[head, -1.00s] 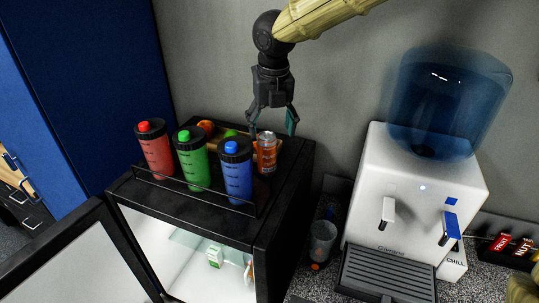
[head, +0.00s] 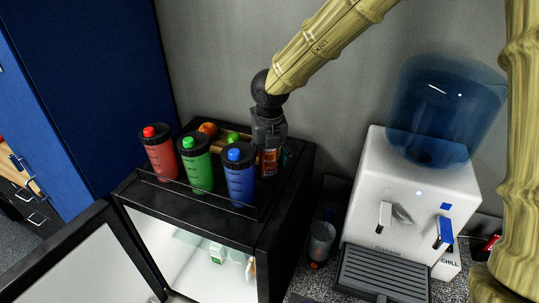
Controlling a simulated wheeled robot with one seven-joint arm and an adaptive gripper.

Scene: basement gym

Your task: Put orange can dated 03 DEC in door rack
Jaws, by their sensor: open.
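An orange can (head: 269,163) stands on top of the small black fridge (head: 285,205), just right of the blue bottle. My gripper (head: 271,153) is lowered over the can from above, with its fingers beside the can. The gripper is open, and its fingers and the can's upper part are partly hidden. The date on the can cannot be read. The fridge door (head: 92,268) stands open at the lower left. Its pale inner side shows in part, but no rack can be made out on it.
Red (head: 160,155), green (head: 196,165) and blue (head: 239,178) bottles stand along the front rail of the fridge top. A wooden fruit tray (head: 217,146) lies behind them.

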